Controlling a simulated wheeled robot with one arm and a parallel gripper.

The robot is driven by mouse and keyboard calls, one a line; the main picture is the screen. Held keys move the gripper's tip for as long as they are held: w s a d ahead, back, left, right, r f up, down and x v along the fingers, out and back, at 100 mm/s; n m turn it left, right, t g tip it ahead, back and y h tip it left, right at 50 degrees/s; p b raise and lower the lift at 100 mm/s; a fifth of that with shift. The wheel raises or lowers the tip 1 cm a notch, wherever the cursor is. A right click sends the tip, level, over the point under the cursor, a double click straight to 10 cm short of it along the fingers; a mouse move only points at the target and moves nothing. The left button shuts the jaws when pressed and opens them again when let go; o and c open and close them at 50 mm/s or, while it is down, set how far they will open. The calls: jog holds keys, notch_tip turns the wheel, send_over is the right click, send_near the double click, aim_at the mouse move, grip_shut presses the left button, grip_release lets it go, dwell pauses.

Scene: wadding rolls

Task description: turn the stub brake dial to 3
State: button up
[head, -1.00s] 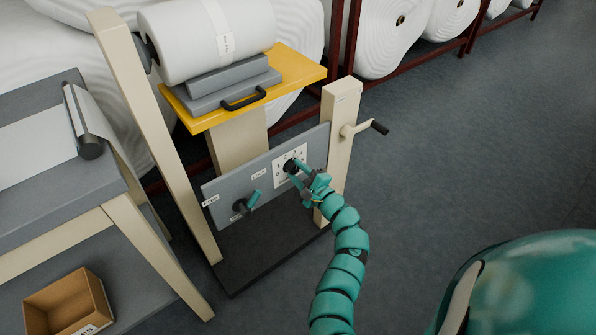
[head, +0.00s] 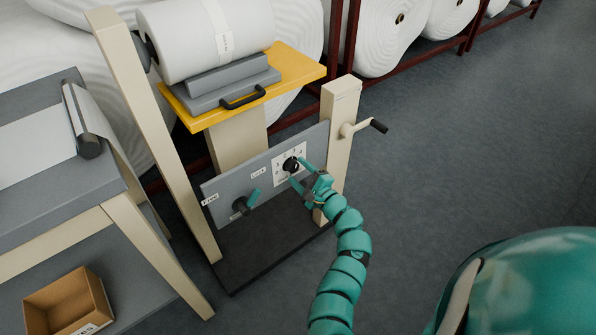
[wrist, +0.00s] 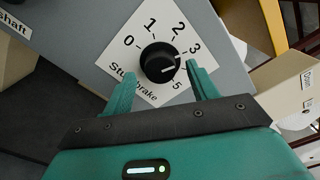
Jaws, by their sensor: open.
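The stub brake dial (wrist: 160,62) is a round black knob on a white plate (wrist: 112,54) marked "Stub brake" with numbers around it. Its white mark points right and slightly down, between the 3 and the 5; my right finger hides the place of the 4. The dial also shows on the grey panel in the head view (head: 291,164). My gripper (head: 299,173) is open and empty just in front of the dial. In the wrist view the fingertips stand to the left and right of the knob, apparently clear of it.
A lever with a teal handle (head: 253,196) is on the same panel (head: 222,189), left of the dial. A cream post with a crank (head: 363,128) stands to the right. The yellow table (head: 300,68) with a white roll (head: 190,42) is above. Open floor lies right.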

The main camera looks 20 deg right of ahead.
jog(key=v, duration=1.6)
jog(key=shift+s+r, duration=0.1)
